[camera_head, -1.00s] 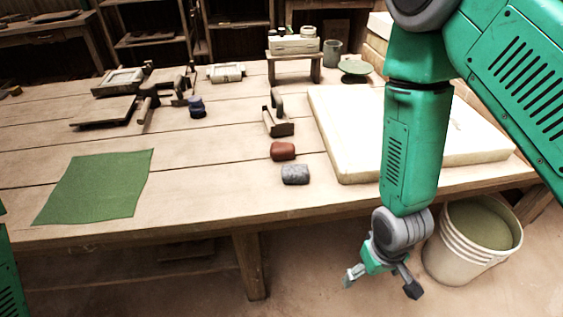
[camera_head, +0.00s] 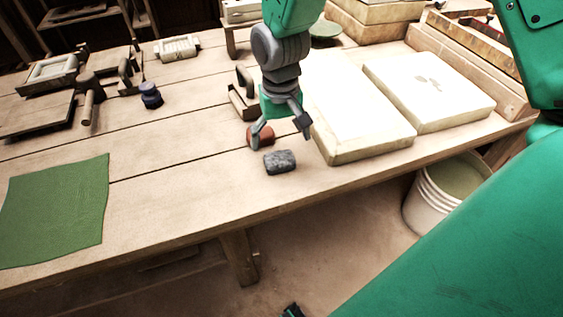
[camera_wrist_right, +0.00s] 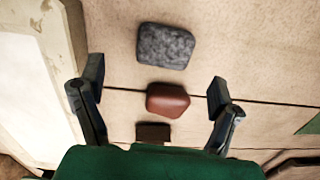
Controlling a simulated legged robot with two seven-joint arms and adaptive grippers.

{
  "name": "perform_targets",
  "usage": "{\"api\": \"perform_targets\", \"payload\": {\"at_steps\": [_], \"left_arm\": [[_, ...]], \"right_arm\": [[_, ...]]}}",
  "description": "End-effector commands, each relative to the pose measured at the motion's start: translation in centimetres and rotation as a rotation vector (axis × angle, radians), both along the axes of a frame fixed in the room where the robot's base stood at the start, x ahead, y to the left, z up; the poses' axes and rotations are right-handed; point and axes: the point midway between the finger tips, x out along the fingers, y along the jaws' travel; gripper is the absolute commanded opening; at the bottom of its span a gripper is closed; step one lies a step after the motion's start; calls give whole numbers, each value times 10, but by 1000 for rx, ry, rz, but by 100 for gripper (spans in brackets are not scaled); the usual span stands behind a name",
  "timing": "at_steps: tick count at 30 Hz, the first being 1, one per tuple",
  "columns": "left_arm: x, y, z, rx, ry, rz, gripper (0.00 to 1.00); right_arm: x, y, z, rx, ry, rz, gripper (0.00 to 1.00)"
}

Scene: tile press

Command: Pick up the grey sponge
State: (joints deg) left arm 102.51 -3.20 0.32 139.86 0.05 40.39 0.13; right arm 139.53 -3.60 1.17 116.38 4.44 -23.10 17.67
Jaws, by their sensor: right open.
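The grey sponge (camera_head: 280,162) lies on the wooden table near its front edge. It shows whole at the top middle of the right wrist view (camera_wrist_right: 166,46). My right gripper (camera_head: 279,132) is open and empty, pointing down above the table, just behind the grey sponge in the head view. In the right wrist view its fingers (camera_wrist_right: 156,84) are spread wide, and the grey sponge lies past their tips, not touching them. My left gripper is not clearly in view.
A red-brown block (camera_head: 262,138) lies right behind the grey sponge, showing between my fingers in the right wrist view (camera_wrist_right: 168,100). A handled tool (camera_head: 243,98) stands behind it. Pale slabs (camera_head: 372,150) lie to the right. Bare table separates the sponge from the green cloth (camera_head: 55,210).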

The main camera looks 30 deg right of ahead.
Motion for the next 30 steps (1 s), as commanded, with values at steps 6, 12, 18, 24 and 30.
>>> {"api": "perform_targets", "payload": {"at_steps": [6, 12, 18, 24, 30], "left_arm": [[0, 1, -4, 1, 0, 2, 40], [0, 1, -15, 1, 0, 2, 40], [0, 1, -20, 0, -1, 1, 40], [0, 1, -19, 1, -1, 1, 40], [0, 1, -19, 1, -1, 2, 40]], "right_arm": [[-1, -2, -13, 3, -1, 1, 84], [-4, -6, -43, 8, 2, 1, 84], [-3, -3, -62, 4, -3, 1, 84], [-4, 1, -59, 0, -3, 1, 77], [-3, -1, -60, 1, -3, 1, 39]]}}
